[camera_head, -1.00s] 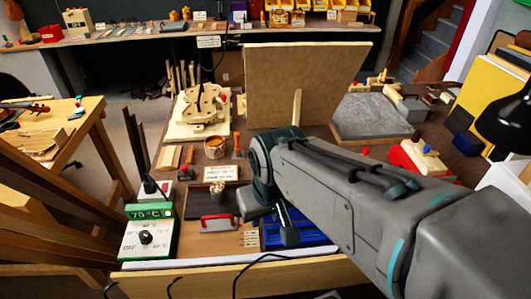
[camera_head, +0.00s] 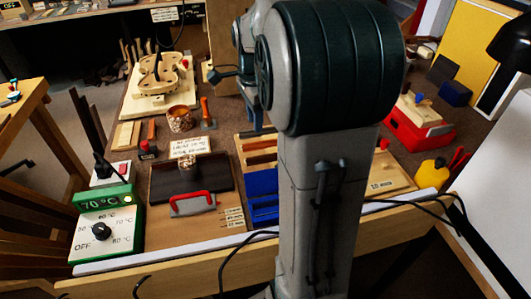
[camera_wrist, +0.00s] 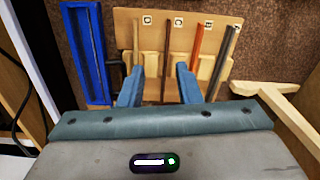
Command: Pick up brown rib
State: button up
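A light wooden rack (camera_wrist: 184,18) in the wrist view holds several thin upright-looking strips, or ribs, side by side. In the picture the dark brown rib lies between the fingers, nearer the right one; I cannot tell the height gap. In the head view the rack (camera_head: 243,138) is partly hidden behind my arm, and my gripper (camera_head: 254,112) shows just beyond it.
A blue tray (camera_head: 262,190) lies beside the rack. A red-handled tool (camera_head: 192,203) and a green temperature box (camera_head: 105,205) are to the left. A violin form (camera_head: 160,72) stands farther back. A pale wooden piece (camera_wrist: 275,95) lies right of the rack in the wrist view.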

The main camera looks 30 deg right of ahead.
jog(key=shift+m, duration=0.9)
jog(key=f+b, duration=0.1)
jog(key=f, duration=0.4)
jog(key=w+d+f+b, duration=0.1)
jog(key=f, duration=0.4)
jog(key=f+b, duration=0.1)
jog(key=f, duration=0.4)
jog(key=shift+w+d+f, duration=0.1)
jog(key=shift+w+d, duration=0.15)
jog(key=shift+d, duration=0.05)
grip_shut()
